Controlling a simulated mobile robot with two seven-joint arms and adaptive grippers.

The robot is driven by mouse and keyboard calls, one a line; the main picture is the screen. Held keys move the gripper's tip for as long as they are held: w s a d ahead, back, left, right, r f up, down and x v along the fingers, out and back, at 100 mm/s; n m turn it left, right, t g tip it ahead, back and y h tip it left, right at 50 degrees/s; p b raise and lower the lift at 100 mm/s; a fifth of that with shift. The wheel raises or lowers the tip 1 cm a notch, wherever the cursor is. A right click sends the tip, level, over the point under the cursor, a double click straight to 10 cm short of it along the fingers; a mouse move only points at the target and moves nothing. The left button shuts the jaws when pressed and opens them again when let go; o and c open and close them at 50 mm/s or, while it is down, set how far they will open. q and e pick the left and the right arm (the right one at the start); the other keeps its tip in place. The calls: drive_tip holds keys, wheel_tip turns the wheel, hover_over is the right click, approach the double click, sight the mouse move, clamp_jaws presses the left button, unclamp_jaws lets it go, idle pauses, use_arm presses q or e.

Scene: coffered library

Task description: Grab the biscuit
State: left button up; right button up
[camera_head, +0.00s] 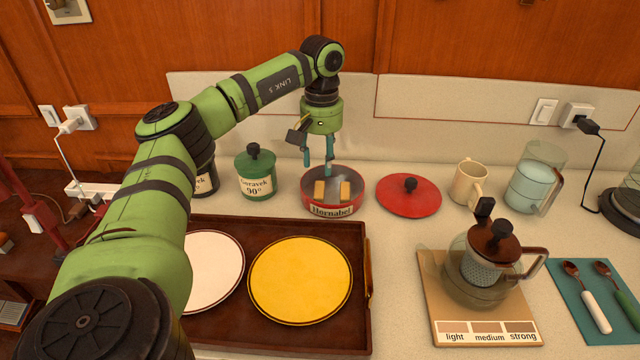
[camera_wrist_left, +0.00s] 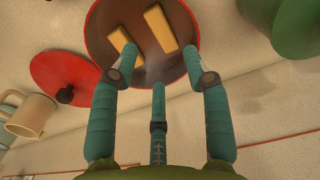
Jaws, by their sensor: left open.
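Two rectangular golden biscuits lie in an open red round tin (camera_head: 328,209) labelled "Hornabel". In the head view the left biscuit (camera_head: 319,189) and the right biscuit (camera_head: 345,191) are side by side on its floor. In the left wrist view they show as one biscuit (camera_wrist_left: 160,27) and another biscuit (camera_wrist_left: 120,38). My left gripper (camera_head: 318,163) points down above the back of the tin, its teal fingers apart and empty. My right gripper is out of view.
The tin's red lid (camera_head: 408,196) lies to its right. A green canister (camera_head: 256,174) stands to its left. A brown tray (camera_head: 355,240) with a white plate (camera_head: 213,270) and a yellow plate (camera_head: 300,280) lies in front. A cream mug (camera_head: 467,184) and a glass teapot (camera_head: 470,268) stand right.

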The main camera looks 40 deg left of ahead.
sight(322, 189)
use_arm(q)
drive_tip(key=shift+f, duration=0.5)
drive_tip(key=shift+s+f, duration=0.1)
drive_tip(key=shift+f, duration=0.05)
wheel_tip(322, 189, down, 6)
drive_tip(key=shift+p, duration=0.8)
drive_tip(key=shift+f, duration=0.25)
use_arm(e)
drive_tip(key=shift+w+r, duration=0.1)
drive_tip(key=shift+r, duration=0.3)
use_arm(q)
drive_tip(key=c, duration=0.6)
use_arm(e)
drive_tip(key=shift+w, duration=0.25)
